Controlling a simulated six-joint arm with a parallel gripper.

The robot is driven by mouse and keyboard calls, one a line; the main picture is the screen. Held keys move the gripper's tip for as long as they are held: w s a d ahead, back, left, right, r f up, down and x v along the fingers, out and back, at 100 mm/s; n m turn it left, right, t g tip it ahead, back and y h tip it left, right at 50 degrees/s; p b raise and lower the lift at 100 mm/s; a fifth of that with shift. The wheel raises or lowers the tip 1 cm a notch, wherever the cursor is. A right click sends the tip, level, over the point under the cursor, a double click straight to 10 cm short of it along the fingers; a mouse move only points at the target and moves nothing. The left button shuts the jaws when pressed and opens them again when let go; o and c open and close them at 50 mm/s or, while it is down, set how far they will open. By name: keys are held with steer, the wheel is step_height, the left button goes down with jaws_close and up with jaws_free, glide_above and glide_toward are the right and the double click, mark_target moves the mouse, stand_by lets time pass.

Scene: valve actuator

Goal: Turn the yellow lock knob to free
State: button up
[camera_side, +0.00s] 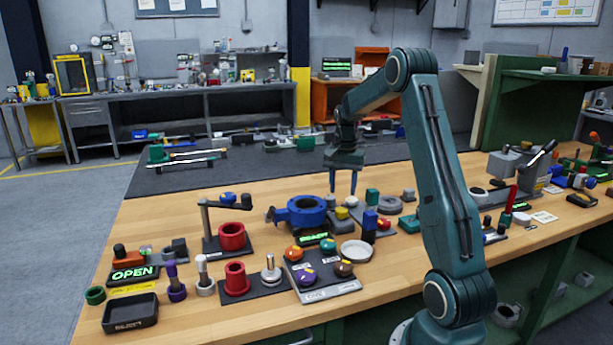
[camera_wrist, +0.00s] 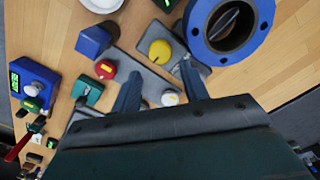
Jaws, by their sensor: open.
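The yellow lock knob (camera_wrist: 160,52) sits on a grey plate (camera_wrist: 134,68) in the wrist view, with a thin pointer line across its face. In the side view the yellow knob (camera_side: 341,213) is small, beside the blue valve body (camera_side: 300,203). The valve body (camera_wrist: 252,38) also shows at the upper right of the wrist view, with a dark disc inside its ring. My gripper (camera_side: 343,192) is open, pointing down and empty above the knob area. In the wrist view my gripper (camera_wrist: 162,84) has its two fingers spread, with the yellow knob beyond and between their tips, apart from them.
Near the knob are a red knob (camera_wrist: 105,69), a white knob (camera_wrist: 170,98), a blue block (camera_wrist: 93,40) and a green block (camera_wrist: 88,90). A white dish (camera_side: 357,250) and a panel of coloured knobs (camera_side: 322,276) stand in front.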

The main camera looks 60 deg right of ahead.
mark_target(341, 209)
steer(key=shift+f, duration=3.5)
steer(key=c, duration=0.7)
